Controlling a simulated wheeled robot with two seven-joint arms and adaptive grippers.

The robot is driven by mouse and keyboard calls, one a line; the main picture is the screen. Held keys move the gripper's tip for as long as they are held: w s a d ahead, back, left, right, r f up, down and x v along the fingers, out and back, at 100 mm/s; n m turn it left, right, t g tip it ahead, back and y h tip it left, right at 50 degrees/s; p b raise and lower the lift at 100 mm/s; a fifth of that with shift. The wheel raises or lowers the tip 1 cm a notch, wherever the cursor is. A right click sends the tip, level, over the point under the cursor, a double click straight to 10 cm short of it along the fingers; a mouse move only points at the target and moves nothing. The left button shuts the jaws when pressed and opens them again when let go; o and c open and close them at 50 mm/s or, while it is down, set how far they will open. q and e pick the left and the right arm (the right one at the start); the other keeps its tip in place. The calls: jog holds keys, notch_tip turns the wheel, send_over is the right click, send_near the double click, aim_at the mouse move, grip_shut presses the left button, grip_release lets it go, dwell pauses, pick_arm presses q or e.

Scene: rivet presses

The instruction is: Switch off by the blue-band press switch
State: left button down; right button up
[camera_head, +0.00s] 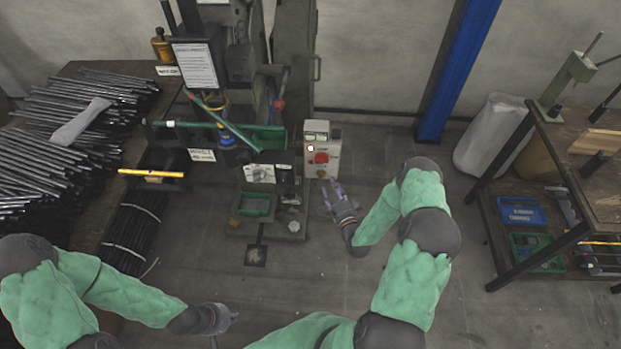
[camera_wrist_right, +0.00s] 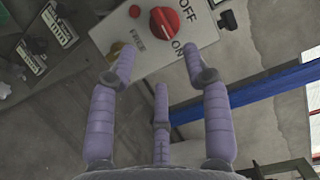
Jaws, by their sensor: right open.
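The switch box (camera_head: 313,168) is pale, beside the press with the blue band (camera_head: 229,139). Its red rotary knob (camera_head: 321,158) faces me. In the right wrist view the red knob (camera_wrist_right: 164,20) sits at the top of the plate (camera_wrist_right: 150,62), with OFF and ON lettering to its right. I cannot tell its setting for sure. My right gripper (camera_head: 333,187) is just below the box; in the wrist view its spread purple fingers (camera_wrist_right: 158,68) are open, empty and short of the knob. My left gripper (camera_head: 225,318) is low over the floor, its fingers too small to judge.
A table of dark rods (camera_head: 70,120) stands at the left. A workbench (camera_head: 545,160) with a green hand press (camera_head: 570,80) stands at the right, beside a white sack (camera_head: 490,135). A blue post (camera_head: 455,70) rises behind. The floor between is clear.

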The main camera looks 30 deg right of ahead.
aim_at(322, 161)
jog(key=w, duration=0.3)
jog(key=w+d+b, duration=0.1)
jog(key=w, duration=0.3)
jog(key=w+d+b, duration=0.1)
jog(key=w, duration=0.2)
jog(key=shift+w, duration=0.35)
grip_shut()
